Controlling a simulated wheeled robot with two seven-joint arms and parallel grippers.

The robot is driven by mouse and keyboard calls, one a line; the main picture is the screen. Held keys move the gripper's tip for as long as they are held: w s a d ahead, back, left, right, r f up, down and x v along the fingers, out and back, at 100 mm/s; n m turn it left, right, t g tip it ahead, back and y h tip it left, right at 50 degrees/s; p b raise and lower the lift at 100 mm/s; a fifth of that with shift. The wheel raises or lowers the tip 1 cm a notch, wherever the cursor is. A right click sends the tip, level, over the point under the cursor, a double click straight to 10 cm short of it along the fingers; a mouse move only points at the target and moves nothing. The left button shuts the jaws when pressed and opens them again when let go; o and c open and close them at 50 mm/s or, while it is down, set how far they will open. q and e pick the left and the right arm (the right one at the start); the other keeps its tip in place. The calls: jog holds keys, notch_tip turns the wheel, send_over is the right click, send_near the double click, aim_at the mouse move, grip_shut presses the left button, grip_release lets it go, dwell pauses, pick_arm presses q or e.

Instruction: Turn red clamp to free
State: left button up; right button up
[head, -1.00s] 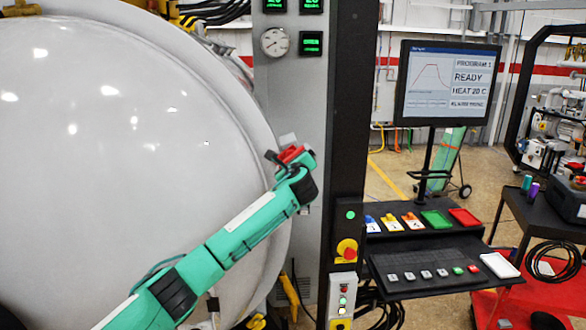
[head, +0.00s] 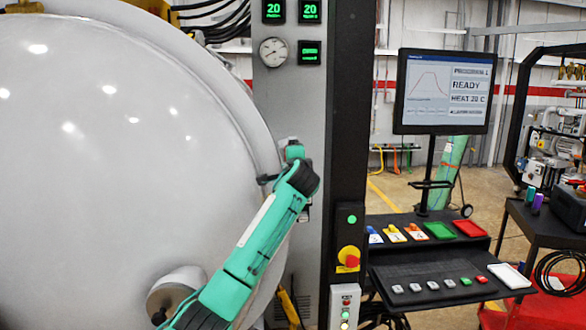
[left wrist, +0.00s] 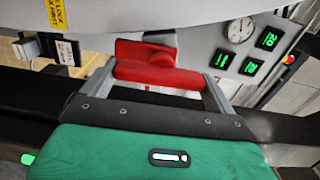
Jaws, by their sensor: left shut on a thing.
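The red clamp (left wrist: 146,52) is on the furnace by the door's rim in the left wrist view. Its red bar (left wrist: 160,76) lies between the two grey fingers of my left gripper (left wrist: 160,73), which is shut on it. In the head view my left gripper (head: 272,178) is at the right edge of the big pale furnace door (head: 120,150). There the clamp is hidden behind my wrist. My right gripper is not in view.
The grey furnace panel (head: 295,100) with a gauge (head: 273,51) and green displays stands just right of my wrist. A short grey cylinder (head: 178,288) juts from the door below. A monitor (head: 445,92) and a control desk (head: 425,265) stand further right.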

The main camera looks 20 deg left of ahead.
pick_arm(q)
jog(key=shift+n+b, duration=0.9)
jog(key=shift+n, duration=0.6)
jog(key=o, duration=0.7)
jog(key=shift+s, duration=0.1)
jog(key=b+v, duration=0.5)
jog(key=v, duration=0.8)
jog(key=shift+s+d, duration=0.2)
jog(key=shift+s, duration=0.05)
